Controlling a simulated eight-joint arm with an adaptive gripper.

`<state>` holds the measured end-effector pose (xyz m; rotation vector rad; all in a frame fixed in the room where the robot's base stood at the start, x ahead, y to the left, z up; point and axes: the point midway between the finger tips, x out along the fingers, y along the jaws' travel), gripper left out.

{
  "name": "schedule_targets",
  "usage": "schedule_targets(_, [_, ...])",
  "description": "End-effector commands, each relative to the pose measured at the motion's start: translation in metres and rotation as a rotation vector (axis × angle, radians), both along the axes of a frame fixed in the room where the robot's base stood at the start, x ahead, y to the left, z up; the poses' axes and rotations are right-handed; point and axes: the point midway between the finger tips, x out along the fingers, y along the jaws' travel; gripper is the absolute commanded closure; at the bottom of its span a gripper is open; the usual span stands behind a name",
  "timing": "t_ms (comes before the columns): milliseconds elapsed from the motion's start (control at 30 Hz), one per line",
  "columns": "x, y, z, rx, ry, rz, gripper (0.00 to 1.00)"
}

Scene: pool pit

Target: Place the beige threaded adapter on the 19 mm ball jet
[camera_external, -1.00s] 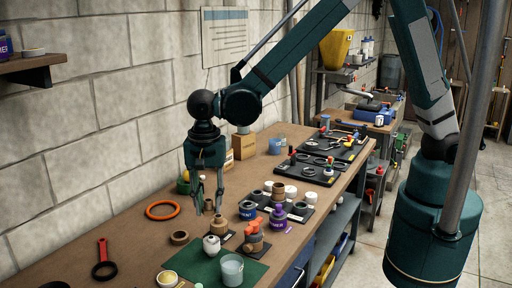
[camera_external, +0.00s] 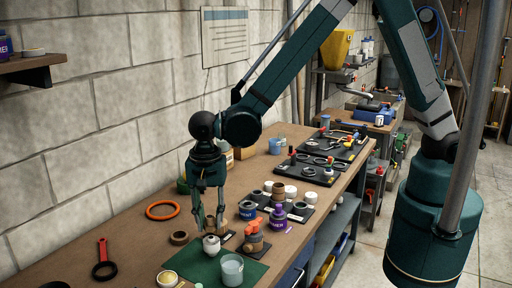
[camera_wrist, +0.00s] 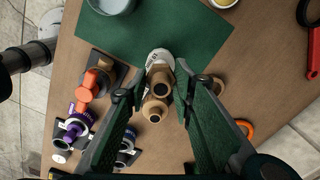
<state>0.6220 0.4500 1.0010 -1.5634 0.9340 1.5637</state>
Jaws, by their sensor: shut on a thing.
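My gripper (camera_external: 209,228) points down over the near part of the bench. It is shut on the beige threaded adapter, which shows as a tan open-ended fitting (camera_wrist: 160,82) between the fingers in the wrist view. The white ball jet (camera_external: 211,244) stands on the green mat close below the fingertips; in the wrist view it (camera_wrist: 160,57) is partly covered by the adapter. A second tan fitting (camera_wrist: 154,108) shows close by. I cannot tell whether the adapter touches the jet.
An orange-handled valve (camera_external: 254,237) and a purple-collared fitting (camera_external: 279,217) stand to the right. A tan ring (camera_external: 179,238) lies to the left, with an orange ring (camera_external: 161,210) behind it. A clear cup (camera_external: 232,269) stands in front on the green mat (camera_external: 196,262).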

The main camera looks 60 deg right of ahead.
Motion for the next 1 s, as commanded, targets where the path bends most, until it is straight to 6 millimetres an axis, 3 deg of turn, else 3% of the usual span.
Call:
schedule_targets(267, [0.0, 0.0, -0.002, 0.0, 0.0, 0.0, 0.87])
schedule_targets(700, [0.0, 0.0, -0.038, 0.0, 0.0, 0.0, 0.87])
schedule_targets(1000, [0.0, 0.0, -0.041, 0.0, 0.0, 0.0, 0.87])
